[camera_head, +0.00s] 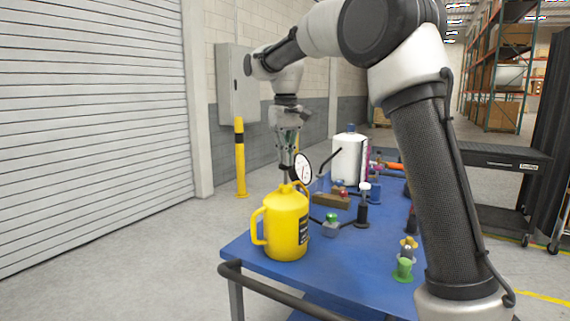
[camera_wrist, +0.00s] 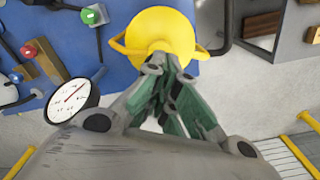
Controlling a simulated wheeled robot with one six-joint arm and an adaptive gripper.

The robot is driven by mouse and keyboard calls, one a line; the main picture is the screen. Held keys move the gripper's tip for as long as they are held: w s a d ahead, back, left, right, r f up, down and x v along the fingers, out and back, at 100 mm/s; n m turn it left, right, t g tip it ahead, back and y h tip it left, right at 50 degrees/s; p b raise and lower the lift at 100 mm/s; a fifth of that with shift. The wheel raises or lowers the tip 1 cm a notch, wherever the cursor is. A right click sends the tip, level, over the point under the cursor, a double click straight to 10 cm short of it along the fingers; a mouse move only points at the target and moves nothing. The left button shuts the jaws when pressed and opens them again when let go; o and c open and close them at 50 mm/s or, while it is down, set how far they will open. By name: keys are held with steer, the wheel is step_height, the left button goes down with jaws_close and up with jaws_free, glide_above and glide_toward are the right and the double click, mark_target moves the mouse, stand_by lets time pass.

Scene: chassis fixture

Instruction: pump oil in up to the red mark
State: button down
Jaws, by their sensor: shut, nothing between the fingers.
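A yellow jug (camera_head: 285,228) with a side handle stands near the front left corner of the blue table. It shows from above in the wrist view (camera_wrist: 165,24). My gripper (camera_head: 288,170) points down just above the jug's top, its fingers shut with nothing between them. In the wrist view the fingertips (camera_wrist: 170,66) overlap the near edge of the jug; I cannot tell if they touch it. A round white dial with a red needle (camera_head: 302,168) is beside the gripper and also shows in the wrist view (camera_wrist: 72,100). I cannot make out a red mark or an oil level.
The blue table (camera_head: 350,262) also carries a white container (camera_head: 348,158), a small block with a green knob (camera_head: 332,222), a black post (camera_head: 363,207) and a green-and-yellow item (camera_head: 405,262). A dark rail runs along the table's front edge. A yellow bollard (camera_head: 240,158) stands behind.

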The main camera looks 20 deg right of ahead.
steer(key=shift+r, duration=0.45)
steer(key=shift+r, duration=3)
steer(key=s+d+m+t, duration=0.1)
steer(key=s+d, duration=0.4)
steer(key=s, duration=0.2)
steer(key=s+d+t, duration=0.1)
steer(key=s+d, duration=0.3)
steer(key=s, duration=0.4)
steer(key=s+d+f+m+t, duration=0.1)
steer(key=s+d+f, duration=0.2)
steer(key=s+f, duration=0.3)
steer(key=s+d+f+m+t, duration=0.1)
steer(key=s+d+f, duration=0.2)
steer(key=s+f, duration=0.4)
steer(key=s, duration=0.6)
steer(key=shift+f, duration=0.3)
